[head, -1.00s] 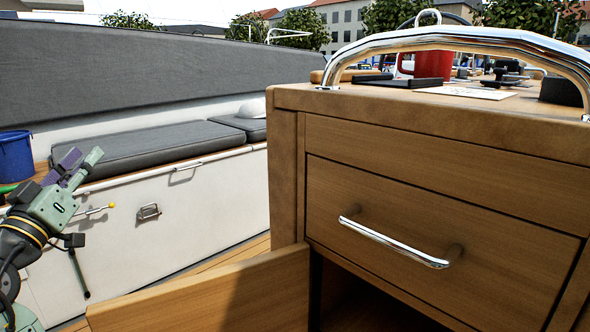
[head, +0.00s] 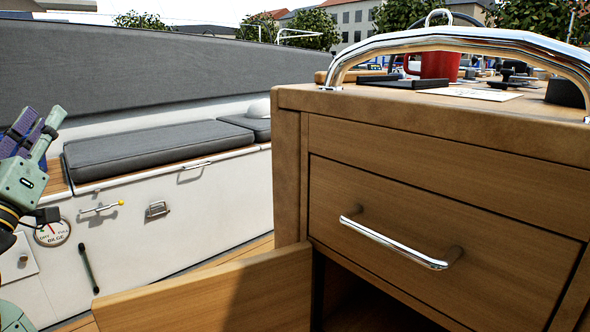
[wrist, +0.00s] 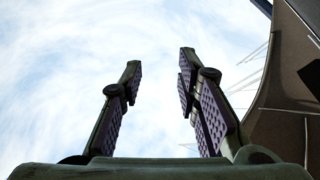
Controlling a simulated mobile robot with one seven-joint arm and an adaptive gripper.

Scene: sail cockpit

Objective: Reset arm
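My gripper (head: 38,135) is at the left edge of the head view, pointing up, in front of the side bench and well away from the wooden cabinet. In the wrist view my gripper (wrist: 160,75) has its two purple-padded fingers apart, with only cloudy sky between them. It is open and empty. Part of my arm is cut off by the left edge of the head view.
A wooden cabinet (head: 440,135) fills the right, its drawer (head: 430,225) shut and the wooden door (head: 210,292) below swung open to the left. A red mug (head: 438,65) stands on top. Grey cushions (head: 150,150) lie on the white side bench (head: 200,220).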

